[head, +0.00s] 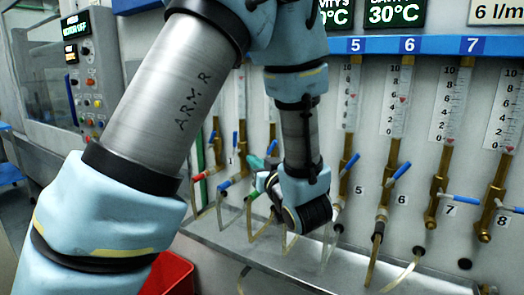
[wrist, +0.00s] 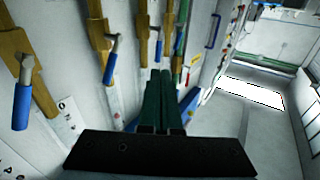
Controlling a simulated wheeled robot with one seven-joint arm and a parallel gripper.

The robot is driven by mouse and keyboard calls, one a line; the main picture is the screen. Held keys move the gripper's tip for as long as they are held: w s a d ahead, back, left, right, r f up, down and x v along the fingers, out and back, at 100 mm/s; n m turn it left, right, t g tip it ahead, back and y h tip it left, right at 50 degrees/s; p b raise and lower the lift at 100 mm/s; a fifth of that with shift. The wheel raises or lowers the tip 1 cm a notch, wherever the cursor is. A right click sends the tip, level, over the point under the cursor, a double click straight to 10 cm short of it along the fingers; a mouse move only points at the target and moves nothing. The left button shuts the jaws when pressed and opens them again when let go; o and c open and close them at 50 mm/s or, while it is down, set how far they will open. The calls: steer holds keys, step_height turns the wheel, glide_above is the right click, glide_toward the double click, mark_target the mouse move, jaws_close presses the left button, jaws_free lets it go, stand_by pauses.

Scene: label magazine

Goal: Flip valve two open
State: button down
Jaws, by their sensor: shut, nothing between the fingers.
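A row of brass valves with blue lever handles runs along the white wall panel. In the head view the labels 5 to 8 show at right, such as valve 5 (head: 338,200) and valve 6 (head: 383,208). The labels of the valves further left, valve two among them, are hidden behind my arm or too small to read, so I cannot tell which is valve two. My gripper (head: 258,164) is partly hidden behind my wrist, near those left valves. In the wrist view my dark green fingers (wrist: 163,92) are together and empty, close to several blue handles (wrist: 111,66).
A metal ledge (head: 330,262) with hanging clear hoses runs below the valves. Flow scales (head: 398,98) stand above them. A red bin (head: 172,275) is at lower left, and a control panel (head: 88,75) stands at far left.

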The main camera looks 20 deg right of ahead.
steer(key=s, duration=0.1)
steer(key=p, duration=0.6)
glide_toward(235, 138)
steer(key=shift+t, duration=0.3)
steer(key=w, duration=0.5)
steer(key=shift+w+a+r, duration=0.2)
steer(key=shift+w+a, duration=0.1)
steer(key=shift+w+f, duration=0.1)
steer(key=shift+w, duration=0.5)
steer(key=shift+a, duration=0.1)
